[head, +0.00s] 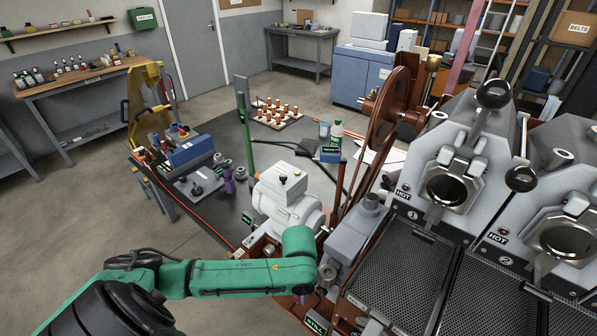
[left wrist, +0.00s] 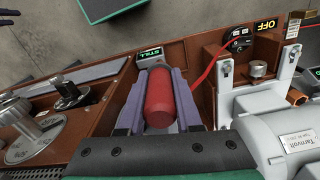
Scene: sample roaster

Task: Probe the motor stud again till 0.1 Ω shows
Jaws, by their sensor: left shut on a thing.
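In the left wrist view my left gripper (left wrist: 160,72) has its purple fingers shut on a red cylindrical handle (left wrist: 160,98), apparently the probe. Its tip is not clear to see. A red lead (left wrist: 208,70) runs close by the right finger. The grey motor (left wrist: 275,135) with a name plate lies right of the fingers. It also shows in the head view (head: 287,202), beyond my green left wrist. A copper-coloured end (left wrist: 297,98) sits by the motor; I cannot tell if it is the stud. I can read no ohm value. My right gripper is out of view.
A small display reading STILL (left wrist: 150,54) stands beyond the fingertips. A dark round dial (left wrist: 236,40) is beside an OFF sign (left wrist: 265,27). In the head view, roaster drums marked HOT (head: 447,188) stand right of the motor. A red lead (head: 205,226) crosses the bench's left edge.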

